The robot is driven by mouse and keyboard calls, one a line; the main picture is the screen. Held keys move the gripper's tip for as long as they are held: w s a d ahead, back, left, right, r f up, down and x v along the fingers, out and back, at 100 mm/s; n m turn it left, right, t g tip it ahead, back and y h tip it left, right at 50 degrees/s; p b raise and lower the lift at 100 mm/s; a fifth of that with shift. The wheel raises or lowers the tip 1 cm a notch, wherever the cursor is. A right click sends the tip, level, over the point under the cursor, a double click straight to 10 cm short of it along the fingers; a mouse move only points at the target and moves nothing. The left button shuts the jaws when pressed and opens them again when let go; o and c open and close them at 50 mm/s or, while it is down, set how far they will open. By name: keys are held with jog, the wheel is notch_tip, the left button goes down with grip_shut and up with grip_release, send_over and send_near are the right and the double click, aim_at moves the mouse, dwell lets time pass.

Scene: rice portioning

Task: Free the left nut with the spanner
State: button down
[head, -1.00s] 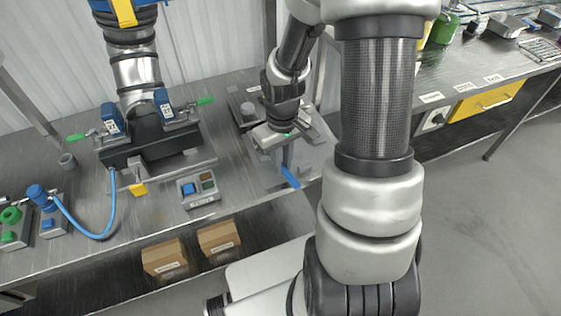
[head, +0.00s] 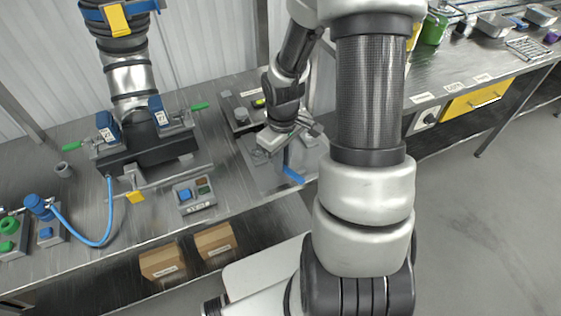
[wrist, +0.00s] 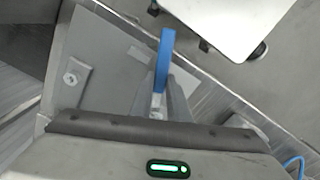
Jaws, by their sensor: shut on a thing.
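My gripper (head: 287,160) is over a grey plate on the bench and points down. It is shut on the spanner, whose blue handle (head: 293,175) sticks out below the fingers towards the bench's front edge. In the wrist view the blue handle (wrist: 165,58) rises from between the fingers (wrist: 160,105). A small pale part that looks like a nut (wrist: 72,78) sits on a raised grey strip to the left in the wrist view, apart from the spanner. The spanner's working end is hidden. I cannot make out the left nut in the head view.
Two cardboard boxes (head: 215,243) sit on the lower shelf. A yellow drawer (head: 475,103) is at the right. The floor at right is clear.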

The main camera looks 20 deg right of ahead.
jog(key=shift+w+d+n, duration=0.25)
jog(key=shift+d+n, duration=0.2)
jog(key=shift+n, duration=0.05)
jog(key=shift+r+p, duration=0.1)
jog(key=shift+p, duration=0.2)
jog(key=shift+w+d+n+p, duration=0.45)
jog(key=shift+d+n, duration=0.2)
jog(key=shift+n, duration=0.25)
jog(key=shift+s+a+m+b, duration=0.4)
jog(key=shift+a+m+b, duration=0.15)
jog(key=shift+a+m, duration=0.35)
jog(key=shift+s+a+m+b, duration=0.45)
jog(key=shift+a+m, duration=0.2)
jog(key=shift+m, duration=0.45)
jog(key=shift+r+p, duration=0.95)
jog(key=shift+r, duration=0.15)
jog(key=shift+r+p, duration=1.6)
jog(key=shift+r, duration=0.35)
